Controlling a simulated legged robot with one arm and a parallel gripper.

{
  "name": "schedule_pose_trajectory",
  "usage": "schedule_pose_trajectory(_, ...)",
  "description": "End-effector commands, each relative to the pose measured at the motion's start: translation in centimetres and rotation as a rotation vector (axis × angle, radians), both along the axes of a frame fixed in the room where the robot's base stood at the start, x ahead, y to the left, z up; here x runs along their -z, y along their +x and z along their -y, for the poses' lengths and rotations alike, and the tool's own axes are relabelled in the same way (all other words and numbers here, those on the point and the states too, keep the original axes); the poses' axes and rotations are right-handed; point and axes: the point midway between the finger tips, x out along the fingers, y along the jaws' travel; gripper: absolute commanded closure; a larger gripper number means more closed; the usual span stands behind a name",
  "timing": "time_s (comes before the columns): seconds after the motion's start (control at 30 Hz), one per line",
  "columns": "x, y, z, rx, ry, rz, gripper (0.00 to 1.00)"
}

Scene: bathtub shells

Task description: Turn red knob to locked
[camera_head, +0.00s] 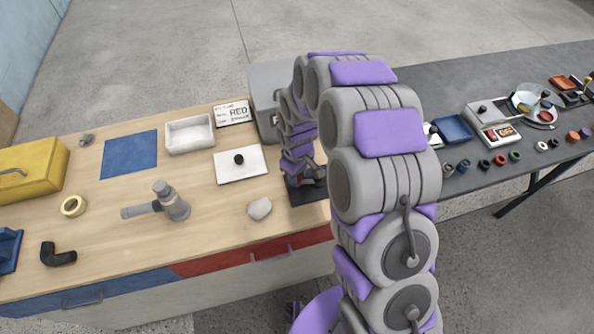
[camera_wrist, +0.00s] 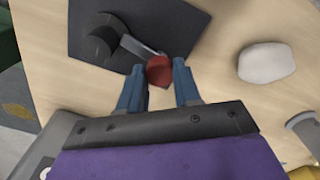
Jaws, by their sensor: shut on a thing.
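The red knob (camera_wrist: 159,70) shows in the wrist view at the end of a metal lever (camera_wrist: 140,46). The lever runs to a dark grey round hub (camera_wrist: 101,44) on a black base plate (camera_wrist: 188,22). My gripper (camera_wrist: 160,75) has its two blue-grey fingers on either side of the red knob, shut on it. In the head view my arm and gripper (camera_head: 312,178) reach down over the black base plate (camera_head: 308,194) and hide most of the lever. Whether the lever stands at locked cannot be read.
A grey box (camera_head: 268,84) stands behind the plate. A "RED" sign (camera_head: 233,113), a white plate with a black knob (camera_head: 240,165) and a pale stone (camera_head: 260,208) lie to the left. A grey valve fitting (camera_head: 170,203) stands further left. Bare wood lies between them.

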Motion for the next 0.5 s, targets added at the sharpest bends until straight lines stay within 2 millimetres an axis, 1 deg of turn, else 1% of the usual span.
schedule_pose_trajectory(0.03, -0.28, 0.13, -0.11, -0.03, 0.003, 0.004, 0.98)
schedule_pose_trajectory(0.2, -0.21, 0.16, -0.1, -0.119, 0.002, 0.005, 0.98)
schedule_pose_trajectory(0.5, -0.11, 0.23, -0.08, -0.195, 0.003, 0.007, 0.98)
